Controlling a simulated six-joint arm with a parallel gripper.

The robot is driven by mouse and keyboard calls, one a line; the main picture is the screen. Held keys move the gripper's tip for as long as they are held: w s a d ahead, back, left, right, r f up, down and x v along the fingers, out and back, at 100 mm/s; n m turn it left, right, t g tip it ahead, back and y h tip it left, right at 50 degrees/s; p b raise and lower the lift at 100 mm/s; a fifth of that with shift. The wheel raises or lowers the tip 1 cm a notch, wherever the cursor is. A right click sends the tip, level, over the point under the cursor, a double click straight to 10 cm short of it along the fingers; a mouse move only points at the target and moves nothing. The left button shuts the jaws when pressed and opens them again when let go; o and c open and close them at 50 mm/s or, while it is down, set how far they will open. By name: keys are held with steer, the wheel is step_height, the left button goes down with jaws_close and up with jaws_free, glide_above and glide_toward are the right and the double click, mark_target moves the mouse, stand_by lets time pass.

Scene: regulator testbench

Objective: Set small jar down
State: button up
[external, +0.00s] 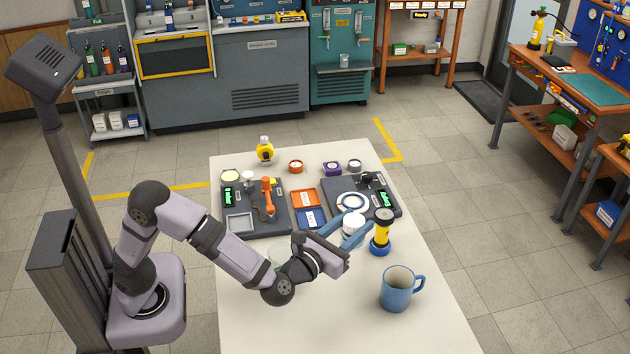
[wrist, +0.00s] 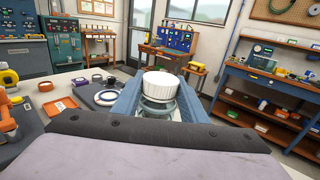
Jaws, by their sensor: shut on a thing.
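The small jar (wrist: 160,88) has a white ribbed lid and a clear body in the wrist view. My gripper (wrist: 160,100) is shut on it, with a blue finger on each side. In the external view the jar's white lid (external: 353,223) shows between the blue fingers of my gripper (external: 352,234), near the dark test station on the right. The jar looks upright. Its bottom is hidden by my gripper, so I cannot tell whether it touches the table.
A blue mug (external: 398,288) stands nearer the front. Two dark stations with orange and blue trays (external: 305,198) lie behind. The white table (external: 330,325) is clear at the front left.

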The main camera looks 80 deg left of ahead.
steer(key=a+f+n+g+y, duration=0.3)
steer(key=a+n+g+y, duration=0.5)
steer(key=a+g, duration=0.4)
steer(key=shift+n+h, duration=0.3)
steer(key=shift+h, duration=0.2)
steer(key=shift+s+f, duration=0.2)
steer(key=shift+f, duration=2.35)
steer(key=shift+s+f, duration=0.2)
steer(key=shift+f, duration=2.35)
steer(key=shift+f, duration=0.2)
steer(key=o, duration=1.1)
steer(key=shift+r, duration=0.2)
steer(key=d, duration=0.4)
steer(key=s+d+b, duration=0.1)
steer(key=d, duration=0.3)
steer(key=s+d, duration=0.1)
steer(key=d, duration=0.2)
steer(key=shift+d, duration=0.4)
